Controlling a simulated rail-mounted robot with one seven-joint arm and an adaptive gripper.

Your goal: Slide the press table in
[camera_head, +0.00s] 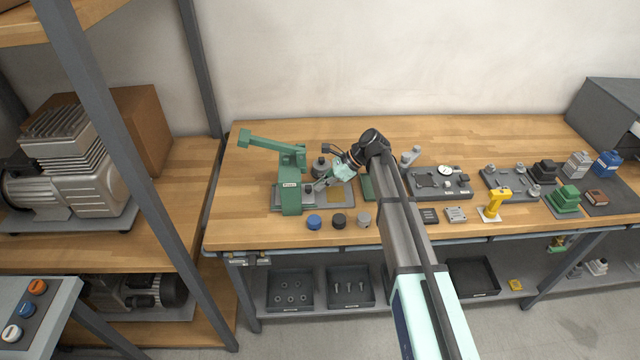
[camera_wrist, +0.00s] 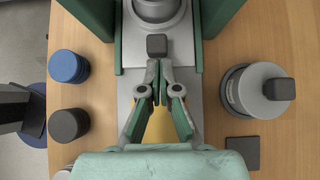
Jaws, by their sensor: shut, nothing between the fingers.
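The green press (camera_head: 290,185) stands on the left part of the workbench, its lever arm (camera_head: 262,143) pointing to the upper left. Its grey press table (camera_wrist: 126,95) lies between the green side rails in the wrist view, with a round grey part (camera_wrist: 157,10) on it between the press uprights. A small dark square knob (camera_wrist: 157,44) sits at the near side of that round part. My gripper (camera_wrist: 156,68) is shut and empty, its fingertips just short of the knob. I cannot tell whether they touch it. In the head view my gripper (camera_head: 322,184) is at the press's right side.
A blue cap (camera_head: 314,222), a black cap (camera_head: 339,221) and a grey cap (camera_head: 363,220) stand in front of the press. A grey canister with a dark knob (camera_wrist: 258,90) stands close beside the rails. Fixtures (camera_head: 440,182) and a yellow tool (camera_head: 494,204) occupy the bench to the right.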

